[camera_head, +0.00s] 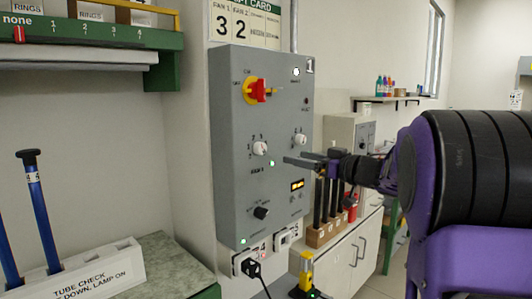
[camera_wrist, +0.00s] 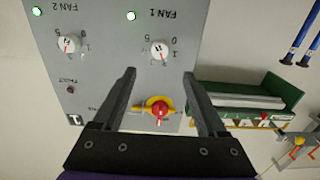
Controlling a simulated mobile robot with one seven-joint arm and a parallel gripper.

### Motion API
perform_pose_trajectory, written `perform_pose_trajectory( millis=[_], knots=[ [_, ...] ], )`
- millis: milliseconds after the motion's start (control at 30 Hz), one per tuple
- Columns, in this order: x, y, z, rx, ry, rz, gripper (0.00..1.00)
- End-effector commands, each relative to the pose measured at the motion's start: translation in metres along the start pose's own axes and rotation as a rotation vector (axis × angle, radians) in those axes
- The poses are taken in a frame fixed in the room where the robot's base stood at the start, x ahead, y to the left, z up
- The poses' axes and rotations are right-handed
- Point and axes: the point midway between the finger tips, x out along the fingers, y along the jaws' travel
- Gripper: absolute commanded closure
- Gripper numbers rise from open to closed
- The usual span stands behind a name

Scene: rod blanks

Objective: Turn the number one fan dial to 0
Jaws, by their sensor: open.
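The fan 1 dial (camera_head: 260,148) is a white knob on the front of the grey control box (camera_head: 235,195), above a lit green lamp. In the wrist view, which shows the panel upside down, the fan 1 dial (camera_wrist: 160,49) is beyond the fingertips, between their lines. Its exact setting is too small to read. My gripper (camera_head: 296,160) is open and empty, in front of the panel to the right of the dial in the head view. Both fingers show in the wrist view (camera_wrist: 159,73), apart from the dial.
The fan 2 dial (camera_head: 300,139) is right of fan 1. A red and yellow rotary switch (camera_head: 257,90) is above, a black knob (camera_head: 261,212) below. A card (camera_head: 245,22) reads 3 and 2. Dark rods in a wooden block (camera_head: 322,236) stand beyond my arm.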

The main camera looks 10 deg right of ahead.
Motion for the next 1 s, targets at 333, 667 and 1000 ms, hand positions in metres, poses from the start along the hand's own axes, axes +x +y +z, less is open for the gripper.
perform_pose_trajectory(
  millis=[333, 667, 1000],
  knots=[
    [0.078, 0.000, 0.001, -0.001, 0.001, -0.001, 0.25],
    [0.120, 0.001, 0.000, -0.001, 0.001, 0.001, 0.25],
    [0.124, 0.001, -0.001, -0.001, 0.001, 0.003, 0.25]
  ],
)
